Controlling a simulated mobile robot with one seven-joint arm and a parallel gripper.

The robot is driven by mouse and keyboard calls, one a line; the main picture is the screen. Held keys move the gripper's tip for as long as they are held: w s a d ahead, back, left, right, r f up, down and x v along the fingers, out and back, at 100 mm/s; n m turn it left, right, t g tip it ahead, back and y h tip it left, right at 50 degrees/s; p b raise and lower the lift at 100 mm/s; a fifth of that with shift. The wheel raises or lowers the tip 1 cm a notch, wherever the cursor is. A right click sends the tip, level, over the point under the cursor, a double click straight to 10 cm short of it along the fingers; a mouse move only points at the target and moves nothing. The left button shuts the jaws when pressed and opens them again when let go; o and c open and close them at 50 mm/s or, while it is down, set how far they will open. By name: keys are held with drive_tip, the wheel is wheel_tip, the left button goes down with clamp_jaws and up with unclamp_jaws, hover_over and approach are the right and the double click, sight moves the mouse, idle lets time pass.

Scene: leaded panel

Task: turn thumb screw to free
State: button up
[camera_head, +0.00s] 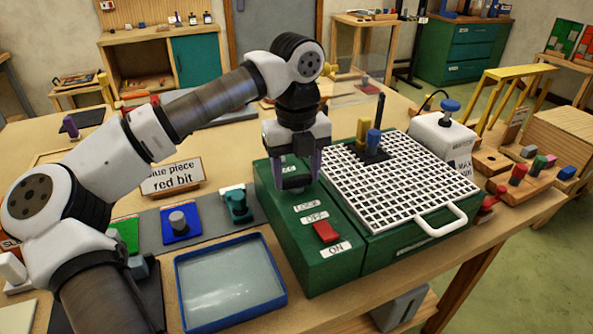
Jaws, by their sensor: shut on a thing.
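My gripper (295,183) points down at the top of the green control box (279,222), by the back half of the box. Its two fingers are closed on the thumb screw, which they mostly hide, so its turn angle cannot be read. A LOCK label (305,205) lies just in front of the fingers. Another label (290,160) behind them is partly covered and too small to read surely.
A red switch (326,232) sits between OFF and ON labels. The white grid (400,185) with posts and a white handle (441,221) lies to the right. A blue tray (229,282) and colored pads with small parts are at left. A white tank (442,138) stands behind right.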

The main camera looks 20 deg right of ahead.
drive_tip(key=m+b, duration=0.1)
drive_tip(key=m, duration=0.7)
drive_tip(key=shift+m, duration=0.3)
drive_tip(key=m, duration=0.4)
drive_tip(key=shift+r, duration=0.1)
drive_tip(key=shift+m, duration=2.1)
drive_tip(key=o, duration=1)
